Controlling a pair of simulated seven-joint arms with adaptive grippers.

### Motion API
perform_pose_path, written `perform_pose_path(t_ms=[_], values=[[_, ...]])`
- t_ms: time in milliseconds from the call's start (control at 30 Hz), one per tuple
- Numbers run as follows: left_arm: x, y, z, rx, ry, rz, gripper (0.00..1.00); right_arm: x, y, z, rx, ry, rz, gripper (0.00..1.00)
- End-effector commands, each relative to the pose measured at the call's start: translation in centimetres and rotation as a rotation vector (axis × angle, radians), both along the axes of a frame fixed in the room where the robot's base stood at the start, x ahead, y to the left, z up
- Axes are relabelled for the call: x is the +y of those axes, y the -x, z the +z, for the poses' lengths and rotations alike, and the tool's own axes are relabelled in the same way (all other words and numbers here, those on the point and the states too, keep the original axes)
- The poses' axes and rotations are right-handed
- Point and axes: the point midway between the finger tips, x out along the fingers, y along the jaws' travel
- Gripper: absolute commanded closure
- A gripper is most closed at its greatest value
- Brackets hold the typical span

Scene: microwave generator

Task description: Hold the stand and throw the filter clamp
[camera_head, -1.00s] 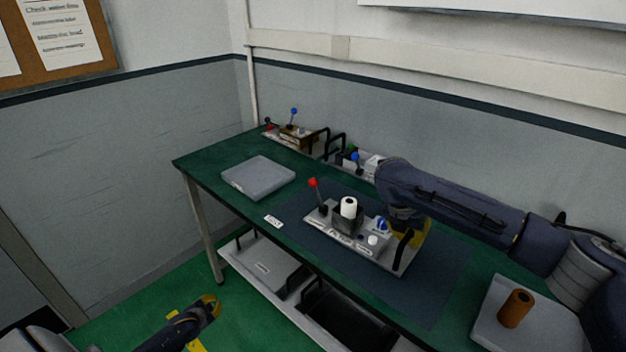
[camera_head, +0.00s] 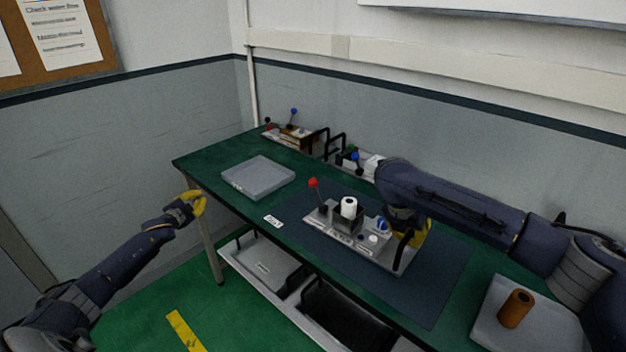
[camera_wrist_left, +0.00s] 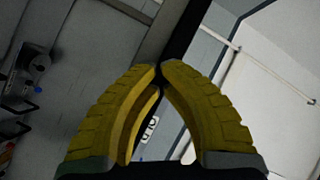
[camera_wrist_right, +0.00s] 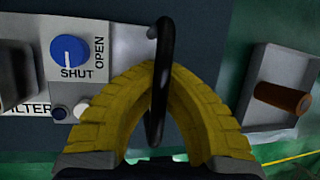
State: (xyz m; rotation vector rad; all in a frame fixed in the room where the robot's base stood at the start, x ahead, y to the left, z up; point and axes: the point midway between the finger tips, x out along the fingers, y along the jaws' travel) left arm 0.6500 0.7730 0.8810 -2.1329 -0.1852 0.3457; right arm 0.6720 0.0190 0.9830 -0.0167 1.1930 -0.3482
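The stand (camera_head: 385,257) is a grey metal plate on the dark mat, with a black handle (camera_wrist_right: 160,85) at its right end. A lever with a red ball (camera_head: 313,183), probably the filter clamp, stands at its left end, leaning slightly left. A white cylinder (camera_head: 349,204) sits in a dark block beside it. My right gripper (camera_wrist_right: 163,68) is closed around the black handle, its fingers on both sides. My left gripper (camera_head: 199,204) is off the table's front-left corner, well left of the lever. Its fingertips meet with nothing between them in the left wrist view (camera_wrist_left: 161,68).
A grey square plate (camera_head: 258,177) lies on the left of the green table. Other fixtures with blue-ball levers (camera_head: 293,112) stand along the back. A brown cylinder (camera_head: 515,308) stands on a pale tray at the right. A lower shelf (camera_head: 268,270) holds grey and black containers.

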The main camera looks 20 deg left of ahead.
Motion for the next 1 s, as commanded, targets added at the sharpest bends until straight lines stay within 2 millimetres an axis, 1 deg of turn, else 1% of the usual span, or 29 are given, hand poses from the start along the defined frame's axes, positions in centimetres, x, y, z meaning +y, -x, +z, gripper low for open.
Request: perform_pose_path(t_ms=[33, 67, 100, 167, 200, 267, 300, 367, 400, 467, 500, 567, 600, 667, 700, 767, 800, 900, 1000], values=[[0.0, -0.9, 2.3, -0.028, -0.018, -0.019, 1.00, 0.0, 0.0, 0.1, -0.001, 0.000, 0.000, 1.00], [-0.2, -1.4, 3.4, -0.044, -0.026, -0.033, 1.00, 0.0, 0.0, 0.1, -0.001, 0.000, 0.000, 1.00], [-0.4, -2.1, 4.9, -0.065, -0.038, -0.052, 1.00, 0.0, 0.0, 0.1, -0.001, 0.000, 0.000, 1.00], [-1.4, -3.2, 7.0, -0.098, -0.053, -0.092, 1.00, 0.0, 0.0, 0.1, -0.001, 0.000, 0.000, 1.00], [-2.2, -4.1, 8.1, -0.119, -0.061, -0.124, 1.00, 0.0, 0.0, 0.1, -0.001, -0.001, 0.001, 1.00], [-4.0, -5.4, 9.4, -0.147, -0.070, -0.180, 1.00, 0.0, 0.0, 0.1, -0.001, 0.000, 0.000, 1.00], [-5.3, -6.2, 10.0, -0.161, -0.072, -0.220, 1.00, 0.0, 0.0, 0.1, -0.001, 0.000, 0.000, 1.00], [-7.3, -7.4, 10.9, -0.180, -0.075, -0.281, 1.00, 0.0, 0.0, 0.1, -0.001, 0.000, 0.000, 1.00], [-8.8, -8.1, 11.4, -0.190, -0.078, -0.323, 1.00, 0.0, 0.0, 0.1, -0.001, 0.000, 0.000, 1.00], [-10.9, -9.2, 12.1, -0.203, -0.080, -0.389, 1.00, 0.0, 0.0, 0.1, -0.001, 0.000, 0.000, 1.00], [-12.4, -9.8, 12.5, -0.208, -0.081, -0.433, 1.00, 0.0, 0.0, 0.1, -0.001, 0.000, 0.000, 1.00], [-14.7, -10.7, 13.2, -0.213, -0.084, -0.502, 1.00, 0.0, 0.0, 0.1, -0.001, -0.001, 0.001, 1.00], [-16.2, -11.2, 13.6, -0.214, -0.084, -0.548, 1.00, 0.0, 0.0, 0.1, -0.001, -0.001, 0.001, 1.00], [-18.6, -12.0, 14.2, -0.211, -0.086, -0.621, 1.00, 0.0, 0.0, 0.1, -0.001, -0.001, 0.001, 1.00], [-20.1, -12.4, 14.6, -0.205, -0.086, -0.670, 1.00, 0.0, 0.0, 0.1, -0.001, -0.001, 0.001, 1.00], [-22.5, -13.0, 15.1, -0.192, -0.090, -0.747, 1.00, 0.0, 0.0, 0.1, -0.001, -0.001, 0.001, 1.00], [-24.1, -13.3, 15.4, -0.178, -0.091, -0.798, 1.00, 0.0, 0.0, 0.1, -0.001, -0.001, 0.001, 1.00], [-27.9, -13.9, 16.0, -0.128, -0.095, -0.926, 1.00, 0.0, 0.0, 0.1, -0.001, -0.001, 0.001, 1.00], [-31.2, -14.1, 16.4, -0.057, -0.102, -1.043, 1.00, 0.0, 0.0, 0.1, -0.001, -0.001, 0.001, 1.00]])
